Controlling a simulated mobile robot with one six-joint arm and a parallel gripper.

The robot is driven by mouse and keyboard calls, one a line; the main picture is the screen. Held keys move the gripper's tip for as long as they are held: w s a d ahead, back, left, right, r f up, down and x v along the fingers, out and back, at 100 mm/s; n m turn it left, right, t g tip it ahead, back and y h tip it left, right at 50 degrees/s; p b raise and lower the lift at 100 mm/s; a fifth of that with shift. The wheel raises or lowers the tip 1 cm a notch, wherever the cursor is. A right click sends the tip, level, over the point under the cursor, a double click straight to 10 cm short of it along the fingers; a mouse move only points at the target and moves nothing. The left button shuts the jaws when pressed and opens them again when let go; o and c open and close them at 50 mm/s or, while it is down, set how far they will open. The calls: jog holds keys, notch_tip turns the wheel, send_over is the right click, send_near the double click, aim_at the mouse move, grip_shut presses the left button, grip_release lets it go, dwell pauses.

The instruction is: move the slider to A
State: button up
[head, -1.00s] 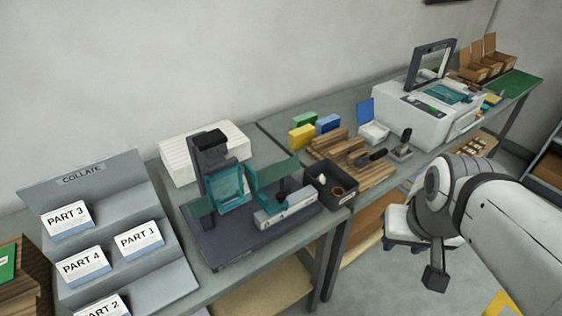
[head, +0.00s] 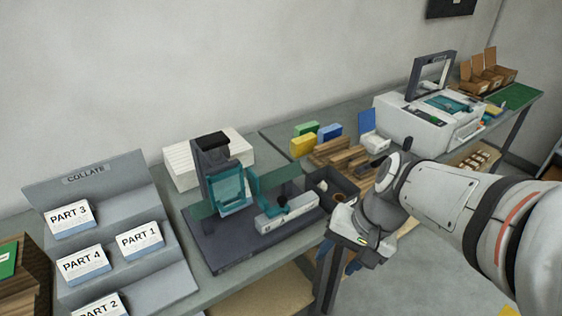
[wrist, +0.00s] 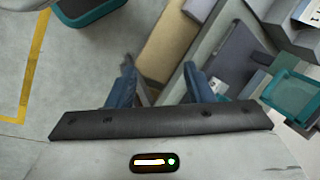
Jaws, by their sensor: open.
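The slider seems to be the small dark knob (head: 283,201) on a light grey bar (head: 290,213) at the front right of a dark machine base (head: 225,250) on the bench. The lettering on the bar is too small to read, so I cannot tell where A is. My gripper (head: 352,264) is in front of the bench edge, right of and nearer than the bar, apart from it. In the wrist view its two blue fingers (wrist: 158,80) are spread with nothing between them.
Teal guards (head: 228,190) stand on the machine behind the bar. A dark tray (head: 333,188) stands right of the bar, close to my arm. A grey COLLATE rack (head: 100,185) with labelled packs stands left. A white printer (head: 425,115) is far right. Open floor (wrist: 80,75) lies below my gripper.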

jog(key=w+a+f+m+g+y+b, duration=0.1)
jog(key=w+a+f+m+y+b, duration=0.25)
jog(key=a+m+y, duration=0.2)
jog(key=m+t+y+b, duration=0.55)
jog(key=m+t, duration=0.45)
jog(key=m, duration=0.6)
send_near(286, 201)
jog(key=x, duration=0.4)
jog(key=shift+n, duration=0.25)
jog(key=p+x, duration=0.1)
jog(key=x, duration=0.6)
jog(key=shift+a+p, duration=0.15)
jog(key=shift+p, duration=0.15)
jog(key=shift+c, duration=0.4)
grip_shut()
